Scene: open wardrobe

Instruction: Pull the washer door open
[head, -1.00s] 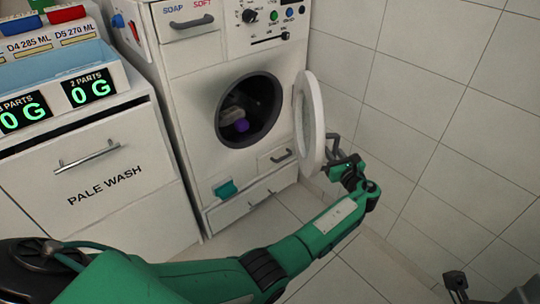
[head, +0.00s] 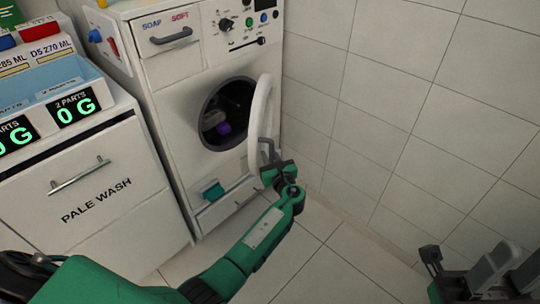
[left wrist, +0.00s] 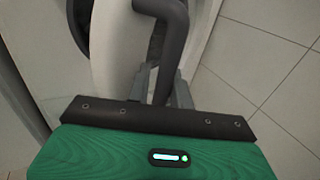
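The white round washer door (head: 258,115) stands open on the right of the dark drum opening (head: 214,115) of the washer (head: 180,80). I see it nearly edge-on, across the right part of the opening. Its grey bar handle (head: 266,147) is on the outer side; in the left wrist view the handle (left wrist: 168,35) runs down between my fingers. My left gripper (head: 270,168) is shut on this handle (left wrist: 160,85). My right gripper (head: 470,268) is at the lower right, open and empty, far from the washer.
A tiled wall (head: 400,110) stands close on the right of the washer. A white drawer unit (head: 95,185) marked PALE WASH stands on the left. Purple and pale items lie in the drum. The tiled floor (head: 325,265) in front is clear.

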